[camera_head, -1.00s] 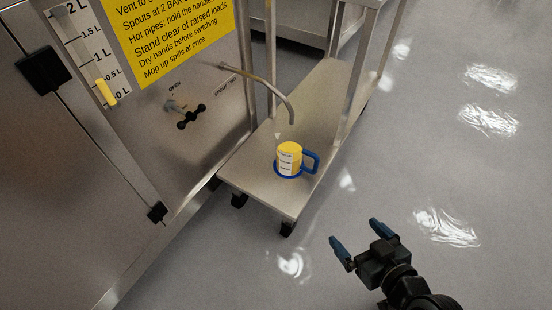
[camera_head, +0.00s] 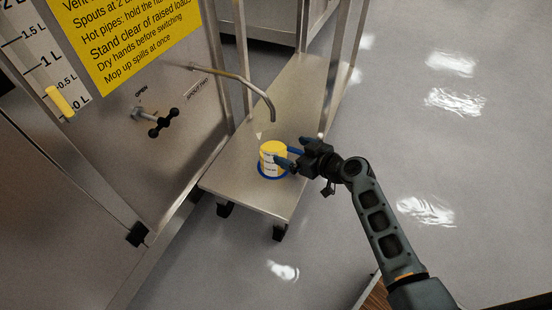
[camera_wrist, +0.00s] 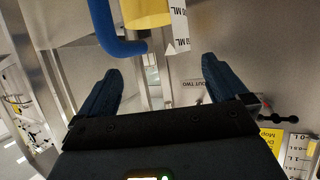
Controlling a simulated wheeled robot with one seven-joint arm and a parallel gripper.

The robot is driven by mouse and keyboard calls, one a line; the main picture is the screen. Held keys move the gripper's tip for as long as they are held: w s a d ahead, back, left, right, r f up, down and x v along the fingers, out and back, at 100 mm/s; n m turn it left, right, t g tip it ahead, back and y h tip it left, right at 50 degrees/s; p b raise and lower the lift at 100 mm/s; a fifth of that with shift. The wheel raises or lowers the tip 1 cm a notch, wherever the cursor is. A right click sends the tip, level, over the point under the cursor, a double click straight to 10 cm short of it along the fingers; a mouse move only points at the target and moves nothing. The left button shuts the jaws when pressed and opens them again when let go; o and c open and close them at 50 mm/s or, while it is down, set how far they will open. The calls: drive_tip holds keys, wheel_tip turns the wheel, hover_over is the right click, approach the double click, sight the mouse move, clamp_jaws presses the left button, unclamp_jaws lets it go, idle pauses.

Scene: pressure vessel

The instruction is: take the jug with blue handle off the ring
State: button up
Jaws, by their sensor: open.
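The yellow jug (camera_head: 270,156) with white label marks stands upright at the blue ring (camera_head: 262,174) on a metal shelf, below the spout's end. Its blue handle is largely hidden behind my gripper in the head view. In the wrist view the jug (camera_wrist: 146,12) shows at the top edge, with its blue handle (camera_wrist: 108,30) to the left. My gripper (camera_head: 285,157) is open at the handle side of the jug. In the wrist view my gripper (camera_wrist: 162,66) has both blue fingers spread with nothing between them; the handle lies beyond the fingertips, towards the left one.
A curved metal spout (camera_head: 258,88) hangs over the shelf (camera_head: 238,182). A black valve knob (camera_head: 164,122) and a yellow sign (camera_head: 130,35) are on the vessel panel. Upright posts (camera_head: 342,65) rise near the shelf. Open floor lies to the right.

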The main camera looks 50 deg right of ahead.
drive_tip(key=b+x, duration=0.1)
drive_tip(key=x, duration=0.3)
drive_tip(key=shift+w+d+f, duration=0.1)
drive_tip(key=shift+w+d, duration=0.05)
drive_tip(key=shift+w, duration=0.25)
drive_tip(key=shift+c, duration=0.2)
drive_tip(key=c, duration=1)
drive_tip(key=shift+c, duration=0.2)
